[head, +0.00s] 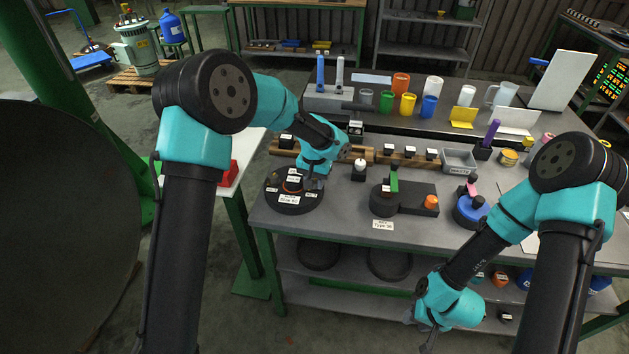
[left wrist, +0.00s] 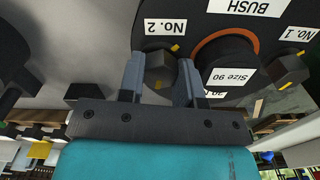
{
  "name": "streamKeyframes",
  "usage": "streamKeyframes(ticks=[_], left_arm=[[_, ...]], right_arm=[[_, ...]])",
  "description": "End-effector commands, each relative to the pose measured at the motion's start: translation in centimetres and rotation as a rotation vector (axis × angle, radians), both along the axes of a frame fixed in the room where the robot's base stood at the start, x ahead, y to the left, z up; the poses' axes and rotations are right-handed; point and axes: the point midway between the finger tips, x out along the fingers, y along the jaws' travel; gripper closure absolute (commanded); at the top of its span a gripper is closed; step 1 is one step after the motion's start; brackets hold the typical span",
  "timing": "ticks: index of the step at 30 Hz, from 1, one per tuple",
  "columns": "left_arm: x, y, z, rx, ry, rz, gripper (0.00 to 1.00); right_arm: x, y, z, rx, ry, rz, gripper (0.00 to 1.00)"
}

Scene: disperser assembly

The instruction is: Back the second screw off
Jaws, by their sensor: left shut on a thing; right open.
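The black round disperser (head: 313,204) sits at the left front of the table, with white labels on it. In the left wrist view, its middle piece (left wrist: 228,56), marked Size 90, sits inside an orange ring. The second screw (left wrist: 160,66), a dark head with a yellow mark, is beside the No. 2 label. My left gripper (left wrist: 160,80) is shut on it, one finger at each side. The first screw (left wrist: 291,68) stands at the No. 1 label. In the head view my left gripper (head: 315,184) is over the disc's right part. My right gripper (head: 428,344) hangs open and low before the table.
A dark fixture with a green piece (head: 394,181) and an orange knob (head: 431,201) stands right of the disperser. A blue round part (head: 470,211) is further right. A wooden rail (head: 400,159), a grey bin (head: 459,160) and coloured cups stand behind.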

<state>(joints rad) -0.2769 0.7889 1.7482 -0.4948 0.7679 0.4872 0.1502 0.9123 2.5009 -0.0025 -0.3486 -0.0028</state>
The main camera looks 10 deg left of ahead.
Motion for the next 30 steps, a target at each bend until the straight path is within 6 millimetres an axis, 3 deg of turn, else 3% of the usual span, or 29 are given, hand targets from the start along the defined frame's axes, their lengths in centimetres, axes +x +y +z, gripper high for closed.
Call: streamKeyframes(ticks=[7,8,16,25,30], left_arm=[[0.0,0.0,0.1,0.000,-0.002,-0.001,0.92],[0.0,0.0,0.1,0.000,-0.002,-0.001,0.67],[0.0,0.0,0.0,0.000,-0.001,-0.001,0.43],[0.0,0.0,0.2,0.000,-0.001,-0.001,0.43],[0.1,0.0,1.6,-0.002,-0.004,-0.001,0.43]], right_arm=[[0.0,0.0,0.0,0.000,0.000,0.000,0.57],[0.0,0.0,0.0,0.000,0.000,0.000,0.57],[0.0,0.0,0.0,0.000,0.000,0.000,0.57],[0.0,0.0,0.0,0.000,0.000,0.000,0.57],[0.0,0.0,0.0,0.000,0.000,0.000,0.57]])
